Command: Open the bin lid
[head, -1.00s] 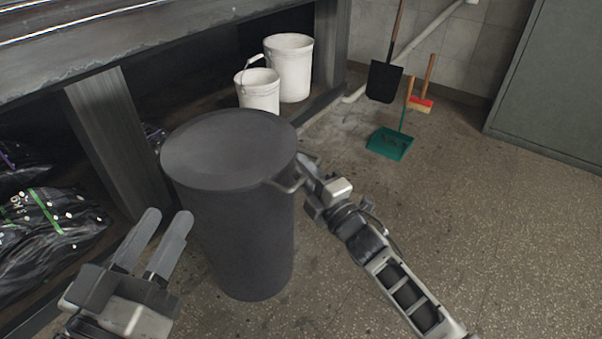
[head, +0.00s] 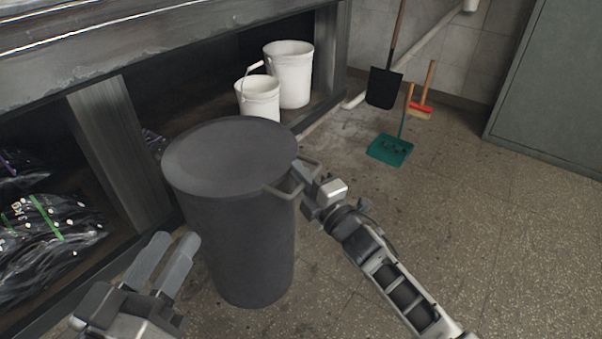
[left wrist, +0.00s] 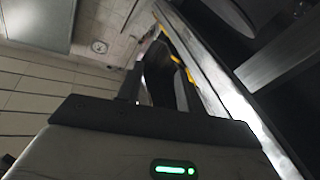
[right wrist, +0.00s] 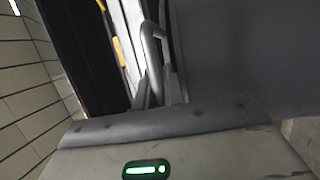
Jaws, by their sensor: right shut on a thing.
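The bin is a tall dark grey cylinder (head: 243,250) standing upright on the floor. Its round flat lid (head: 230,155) sits level on top, with no clear gap at the rim. A grey loop handle (head: 279,192) sticks out from the lid's right side. It also shows in the right wrist view (right wrist: 154,38). My right gripper (head: 303,181) is shut on this handle; its fingertips (right wrist: 160,88) meet the handle in the right wrist view. My left gripper (head: 172,246) is open and empty, left of the bin's wall and apart from it.
A dark bench with a post (head: 120,145) stands close behind and left of the bin. White buckets (head: 289,75) and black bags (head: 50,235) sit beneath it. A shovel (head: 384,87) and green dustpan (head: 390,149) are farther back. Floor at right is clear.

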